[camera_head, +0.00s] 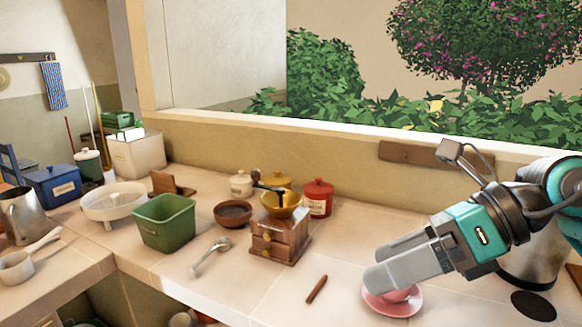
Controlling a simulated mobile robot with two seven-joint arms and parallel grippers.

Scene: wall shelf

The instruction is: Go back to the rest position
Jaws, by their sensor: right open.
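My right gripper (385,260) reaches in from the right over the tiled counter, its grey fingers pointing left. It is open, with no object seen between its fingers. Its fingertips are above and partly in front of a pink cup (399,294) on a pink saucer (408,306); I cannot tell whether they touch the cup. My left gripper is not in view.
A wooden coffee grinder (280,238), red canister (318,198), brown bowl (233,214), green bin (166,222) and spoon (212,254) stand or lie left of the gripper. A brown stick (317,289) lies nearer. A metal pot (530,262) is behind my right arm.

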